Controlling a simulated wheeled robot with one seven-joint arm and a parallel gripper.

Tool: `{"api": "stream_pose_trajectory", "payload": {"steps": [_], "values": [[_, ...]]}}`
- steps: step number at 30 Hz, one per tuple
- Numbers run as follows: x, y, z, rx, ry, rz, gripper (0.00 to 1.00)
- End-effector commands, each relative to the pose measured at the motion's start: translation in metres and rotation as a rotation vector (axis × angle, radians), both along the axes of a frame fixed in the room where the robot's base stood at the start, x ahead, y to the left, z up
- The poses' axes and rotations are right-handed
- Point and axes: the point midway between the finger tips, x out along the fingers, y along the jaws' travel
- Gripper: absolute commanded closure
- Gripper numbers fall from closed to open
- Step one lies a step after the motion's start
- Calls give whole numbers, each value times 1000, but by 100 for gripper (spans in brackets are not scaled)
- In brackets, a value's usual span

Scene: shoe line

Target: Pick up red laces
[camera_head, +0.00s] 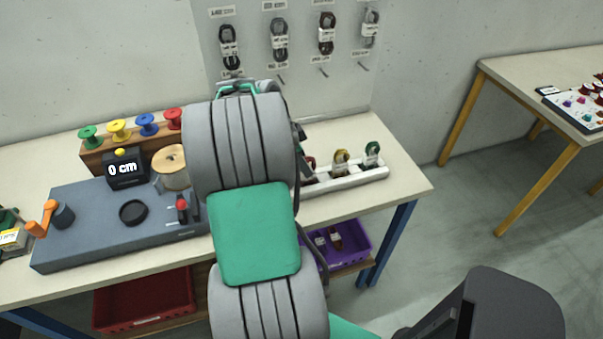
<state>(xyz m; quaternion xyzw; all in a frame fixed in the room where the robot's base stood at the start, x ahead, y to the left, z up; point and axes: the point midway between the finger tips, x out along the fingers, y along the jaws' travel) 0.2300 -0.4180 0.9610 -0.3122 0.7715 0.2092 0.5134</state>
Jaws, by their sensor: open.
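A dark red lace bundle (309,168) stands in the white slotted holder (345,179) on the bench, partly hidden behind my arm. A yellow-brown bundle (341,161) and a green bundle (373,152) stand to its right in the same holder. A dark reddish-brown lace bundle (327,34) also hangs on the wall panel. My grey and green arm reaches over the bench, left of the visible part of the holder. My gripper's fingers are hidden behind the arm, so I cannot see what is between them.
Green, yellow, blue and red spools sit on a wooden rack (96,157) at the back left. A grey machine (90,226) with a "0 cm" display (123,169) fills the bench's left. A purple bin (352,247) and a red bin (144,303) are below. A second table (508,72) stands right.

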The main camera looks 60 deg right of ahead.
Motion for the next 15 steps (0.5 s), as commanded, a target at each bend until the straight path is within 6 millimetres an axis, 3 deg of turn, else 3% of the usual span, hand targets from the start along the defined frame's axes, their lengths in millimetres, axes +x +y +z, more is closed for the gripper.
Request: {"api": "stream_pose_trajectory", "payload": {"steps": [9,15], "values": [[-10,-11,-45,3,0,14,54],[-11,-13,-51,1,-3,16,54]]}}
